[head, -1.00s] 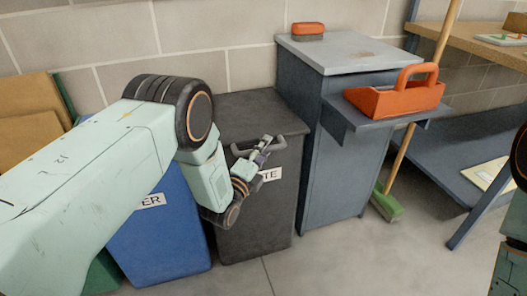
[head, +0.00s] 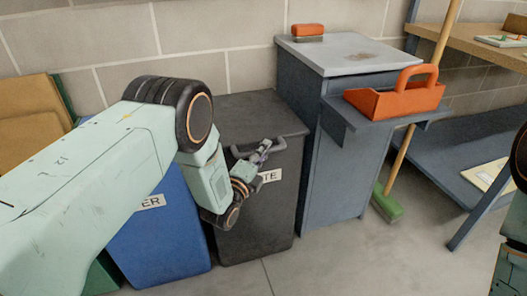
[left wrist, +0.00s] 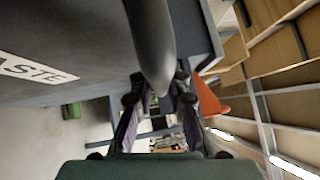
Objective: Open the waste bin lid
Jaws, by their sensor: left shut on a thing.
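The waste bin (head: 262,220) is dark grey, with a white label partly hidden by my left gripper. Its flat lid (head: 255,112) looks closed. A grey bar handle (head: 279,145) runs along the lid's front edge. My left gripper (head: 264,147) is at the handle, shut on it near its right part. In the left wrist view the handle (left wrist: 150,45) is a thick dark bar running down between the two fingers (left wrist: 158,88), and the label (left wrist: 35,68) shows at left. My right gripper is out of view.
A blue bin (head: 165,235) stands left of the waste bin. A grey cabinet (head: 345,165) stands close on its right, with an orange tray (head: 395,100) on its side shelf. A green broom (head: 387,205) leans beyond it. The floor in front is clear.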

